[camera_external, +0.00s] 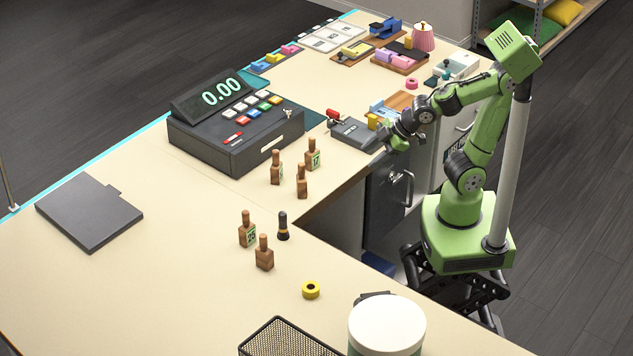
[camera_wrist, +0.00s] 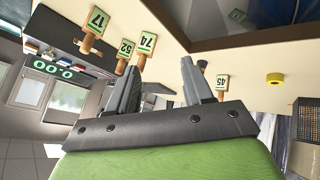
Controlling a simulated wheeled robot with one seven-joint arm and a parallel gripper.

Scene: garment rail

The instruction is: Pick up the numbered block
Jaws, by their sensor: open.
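Several brown wooden numbered blocks with thin necks stand on the counter. In the external view, three stand in front of the cash register: a left one (camera_external: 276,172), a right one (camera_external: 313,158) and a near one (camera_external: 301,185). Two more stand nearer the camera: one with a green label (camera_external: 247,234) and one beside it (camera_external: 264,257).
A black cash register (camera_external: 235,140) stands behind the blocks. A small dark device (camera_external: 354,134) lies near my gripper. A dark torch-like object (camera_external: 283,228) stands beside the nearer blocks. A yellow tape roll (camera_external: 311,290) and a mesh basket (camera_external: 285,340) are in front. Counter left is mostly clear.

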